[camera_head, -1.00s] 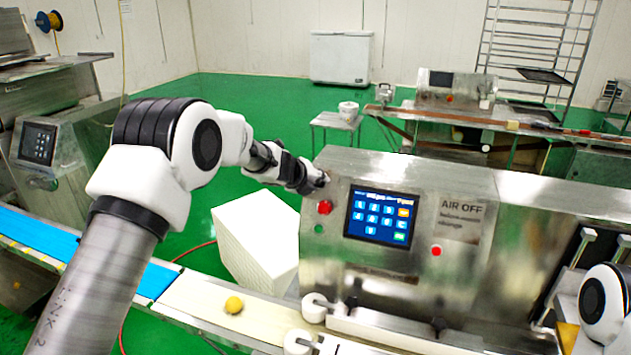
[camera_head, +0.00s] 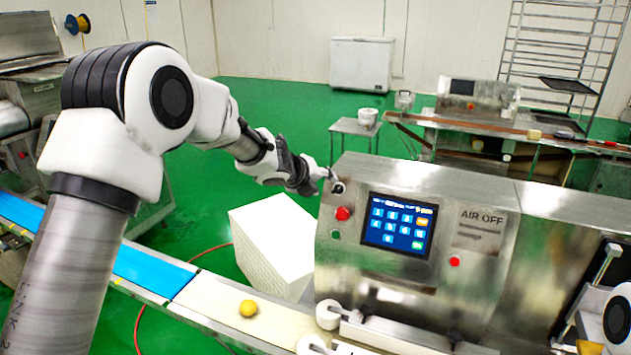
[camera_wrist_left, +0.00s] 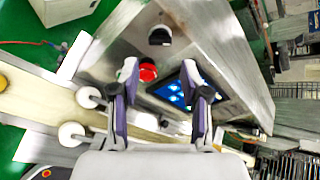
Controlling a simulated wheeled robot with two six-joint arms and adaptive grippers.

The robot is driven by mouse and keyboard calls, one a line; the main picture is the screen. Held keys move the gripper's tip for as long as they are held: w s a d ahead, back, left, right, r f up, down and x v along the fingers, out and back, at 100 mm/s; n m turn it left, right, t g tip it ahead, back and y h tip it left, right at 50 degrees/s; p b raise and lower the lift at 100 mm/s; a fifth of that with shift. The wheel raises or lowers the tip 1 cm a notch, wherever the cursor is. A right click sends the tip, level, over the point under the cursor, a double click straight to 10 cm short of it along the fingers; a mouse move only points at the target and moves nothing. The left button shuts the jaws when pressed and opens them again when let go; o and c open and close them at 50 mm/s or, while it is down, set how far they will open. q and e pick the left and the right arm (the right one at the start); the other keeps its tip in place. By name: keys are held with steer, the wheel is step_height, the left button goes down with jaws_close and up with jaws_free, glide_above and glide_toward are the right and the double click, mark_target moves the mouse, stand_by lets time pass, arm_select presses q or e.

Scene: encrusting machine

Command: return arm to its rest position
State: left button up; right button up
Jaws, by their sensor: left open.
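My left arm comes in from the left in the head view and reaches out over the floor. Its gripper (camera_head: 322,177) is beside the upper left corner of the steel machine (camera_head: 420,185), close to the black knob (camera_head: 338,187). The wrist view shows the two fingers (camera_wrist_left: 160,90) spread apart with nothing between them. Beyond them are the black knob (camera_wrist_left: 160,37), a red button (camera_wrist_left: 148,70) and the lit touch screen (camera_wrist_left: 190,88). My right gripper is not in view; only a white piece of my right arm shows at the right edge.
A yellow ball (camera_head: 248,308) lies on the cream conveyor belt (camera_head: 205,297) in front. A blue belt (camera_head: 150,272) runs off to the left. A white block (camera_head: 272,245) stands on the green floor left of the machine. A small table (camera_head: 357,128) stands behind.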

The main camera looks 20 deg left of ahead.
arm_select(q)
steer(key=v, duration=0.4)
